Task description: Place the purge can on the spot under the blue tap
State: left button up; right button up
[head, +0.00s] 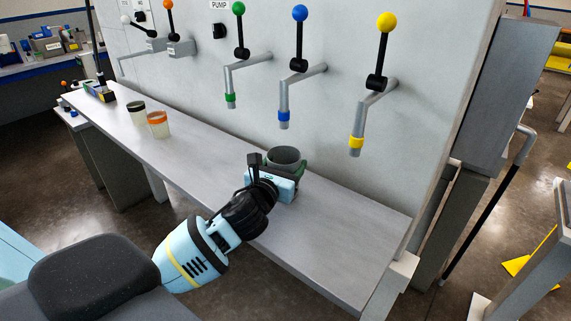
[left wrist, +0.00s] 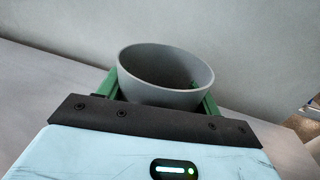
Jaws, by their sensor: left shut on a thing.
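The purge can is a grey open-topped can (head: 286,157) at the bench, below the blue tap (head: 283,115). My left gripper (head: 284,176) is shut around it, with green fingers on both sides. In the left wrist view the can (left wrist: 165,75) stands upright between the fingers (left wrist: 160,95), its inside partly visible. The can's base is hidden by the gripper, so I cannot tell whether it touches the bench. The blue tap's spout ends above the can, with a gap between them. My right gripper is not in view.
The bench (head: 350,220) is clear right of the can. A cup with a dark rim (head: 136,114) and one with an orange rim (head: 158,124) stand at left. Green (head: 231,98) and yellow (head: 356,145) taps flank the blue one. The wall panel stands close behind.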

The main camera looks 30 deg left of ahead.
pick_arm(q)
jog(key=shift+f, duration=0.15)
jog(key=o, duration=1.1)
jog(key=shift+o, duration=0.2)
jog(key=shift+s+r, duration=0.2)
jog(key=shift+s, duration=0.05)
jog(key=s, duration=0.3)
jog(key=s+d, duration=0.1)
jog(key=s, duration=0.3)
jog(key=s+d, duration=0.1)
jog(key=s, duration=0.3)
jog(key=shift+s+d, duration=0.1)
jog(key=shift+s, duration=0.05)
